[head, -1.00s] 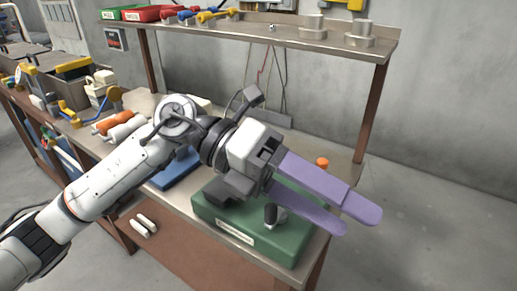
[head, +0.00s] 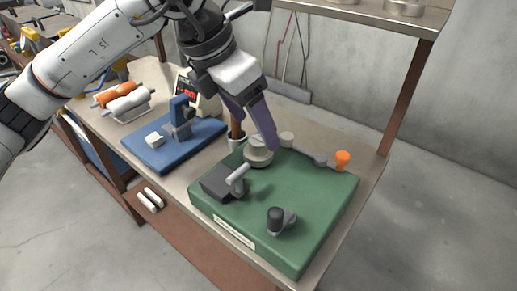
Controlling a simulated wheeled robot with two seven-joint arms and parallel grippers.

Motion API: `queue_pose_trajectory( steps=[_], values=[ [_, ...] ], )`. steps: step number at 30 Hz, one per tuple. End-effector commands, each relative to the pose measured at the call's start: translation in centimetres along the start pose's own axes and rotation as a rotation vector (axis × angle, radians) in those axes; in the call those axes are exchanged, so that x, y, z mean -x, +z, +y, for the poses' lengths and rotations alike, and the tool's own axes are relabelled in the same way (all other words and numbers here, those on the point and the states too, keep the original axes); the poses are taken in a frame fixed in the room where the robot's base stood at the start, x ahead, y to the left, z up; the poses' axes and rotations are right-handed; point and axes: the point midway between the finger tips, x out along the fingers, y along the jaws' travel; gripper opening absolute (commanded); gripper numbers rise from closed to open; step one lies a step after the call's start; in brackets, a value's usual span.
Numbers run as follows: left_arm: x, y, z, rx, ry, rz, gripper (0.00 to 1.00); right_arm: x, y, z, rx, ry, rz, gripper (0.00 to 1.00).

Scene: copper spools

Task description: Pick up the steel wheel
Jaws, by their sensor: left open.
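A round steel wheel (head: 258,154) with a stepped hub sits at the back left of the green box (head: 310,225). My left gripper (head: 254,134) points down at it with its two purple fingers open. One finger is in front of the wheel's right side, and the other is behind to the left. I cannot tell whether either finger touches the wheel. Part of the wheel's top is hidden by the near finger. My right gripper is not in view.
The green box also carries a dark block with a lever (head: 225,184), a black knob (head: 277,218) and an orange knob (head: 342,159). A blue fixture (head: 172,150) stands to the left. A shelf post (head: 405,98) rises at the right, with steel pieces (head: 403,7) on the shelf above.

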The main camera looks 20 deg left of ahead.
Motion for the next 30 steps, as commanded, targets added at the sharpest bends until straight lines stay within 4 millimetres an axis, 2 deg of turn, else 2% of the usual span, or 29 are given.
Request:
queue_pose_trajectory(
  steps=[9, 18, 20, 27, 30],
  values=[
    [-4.3, -0.7, -0.7, 0.001, -0.002, 0.003, 0.7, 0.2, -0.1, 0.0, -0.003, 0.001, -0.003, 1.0],
    [-4.8, -0.7, -0.7, 0.0, -0.001, 0.0, 0.7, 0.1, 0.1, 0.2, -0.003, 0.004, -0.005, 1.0],
    [-4.8, -0.7, -0.7, 0.0, -0.002, 0.0, 0.61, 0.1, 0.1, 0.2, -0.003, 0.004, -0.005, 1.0],
    [-4.8, -0.6, -0.7, 0.0, -0.001, -0.001, 0.23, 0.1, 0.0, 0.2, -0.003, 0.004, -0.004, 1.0],
    [-4.8, -0.6, -0.7, 0.0, -0.001, -0.001, 0.23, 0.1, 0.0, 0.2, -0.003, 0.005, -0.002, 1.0]
  ],
)
